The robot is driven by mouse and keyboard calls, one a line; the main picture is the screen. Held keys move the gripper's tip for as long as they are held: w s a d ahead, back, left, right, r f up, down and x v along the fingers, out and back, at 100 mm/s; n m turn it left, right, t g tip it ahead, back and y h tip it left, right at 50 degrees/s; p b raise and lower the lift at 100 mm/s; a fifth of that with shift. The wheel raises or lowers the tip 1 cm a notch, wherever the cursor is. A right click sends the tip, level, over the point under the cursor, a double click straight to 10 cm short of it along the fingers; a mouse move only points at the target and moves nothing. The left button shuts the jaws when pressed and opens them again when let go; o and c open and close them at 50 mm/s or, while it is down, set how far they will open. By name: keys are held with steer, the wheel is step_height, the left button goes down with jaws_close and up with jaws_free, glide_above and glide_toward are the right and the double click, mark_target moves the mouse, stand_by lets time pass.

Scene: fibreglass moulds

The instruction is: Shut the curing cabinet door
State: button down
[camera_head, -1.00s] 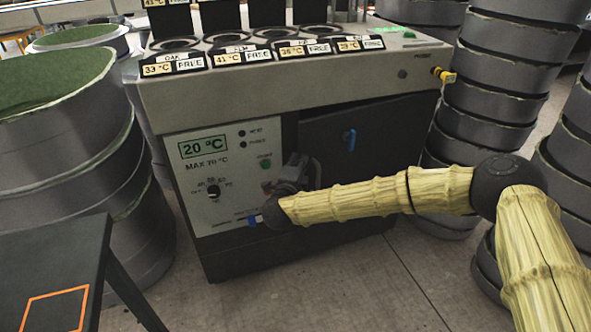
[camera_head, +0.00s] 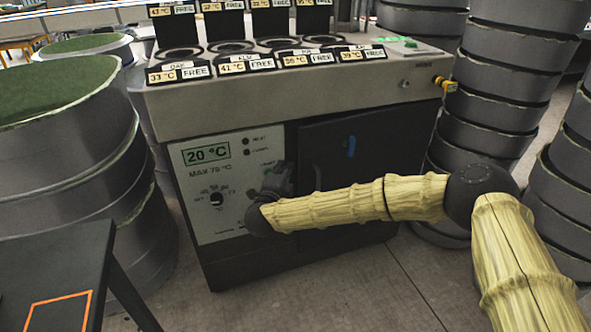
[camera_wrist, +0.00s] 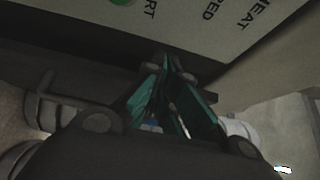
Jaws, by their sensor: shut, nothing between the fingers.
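The curing cabinet (camera_head: 290,115) stands in the middle of the head view, with a light control panel (camera_head: 203,168) on its left front. The door looks nearly flush, but I cannot tell whether a small gap is left. My gripper (camera_head: 278,180) is in front of the panel's right part, left of the door. In the wrist view my gripper (camera_wrist: 168,70) has its teal fingers together and empty, near the panel's lettering. My forearm hides the door's lower part.
Stacked grey moulds (camera_head: 500,100) stand close on the right, and large round moulds (camera_head: 70,160) on the left. A dark table (camera_head: 50,265) with an orange outline is at the front left. The floor (camera_head: 350,290) before the cabinet is bare.

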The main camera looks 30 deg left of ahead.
steer(key=s+a, duration=0.3)
steer(key=a, duration=0.1)
steer(key=s+d+f+b, duration=0.25)
steer(key=d+b, duration=0.35)
steer(key=d, duration=0.5)
steer(key=s+d+f+b, duration=0.1)
steer(key=d+f+b, duration=0.3)
steer(key=d, duration=0.7)
steer(key=w+a+r+b, duration=0.2)
steer(key=w+a+b, duration=0.2)
steer(key=w, duration=0.7)
steer(key=shift+w+a+m+t, duration=0.15)
steer(key=shift+a+m+t, duration=0.2)
steer(key=shift+a, duration=0.65)
steer(key=shift+r, duration=0.1)
